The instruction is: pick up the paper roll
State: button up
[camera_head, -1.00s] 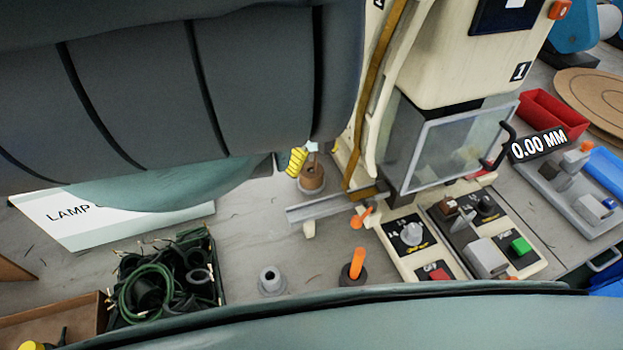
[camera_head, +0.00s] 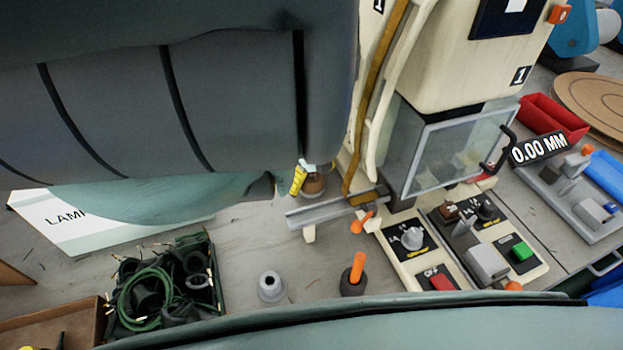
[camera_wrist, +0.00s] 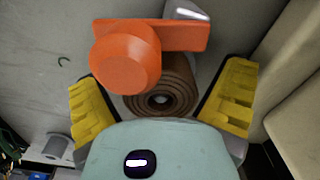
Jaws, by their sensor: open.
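The paper roll is a brown, ringed roll. In the wrist view the paper roll (camera_wrist: 160,104) shows end-on with its hole toward me, between the two yellow fingers. My gripper (camera_wrist: 160,98) is open, one finger on each side of the roll. I cannot tell whether either finger touches it. In the head view only part of the paper roll (camera_head: 314,186) shows, beside a yellow finger of my gripper (camera_head: 315,170), left of the machine.
An orange knob with a bar (camera_wrist: 125,57) overlaps the roll's upper edge in the wrist view. A grey metal rail (camera_head: 325,212) lies just in front of the roll. The cream machine (camera_head: 450,60) stands to the right. A grey spool (camera_head: 270,287) stands nearer me.

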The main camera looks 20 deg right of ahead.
jog(key=shift+c, duration=0.5)
jog(key=c, duration=1.2)
jog(key=shift+r, duration=0.1)
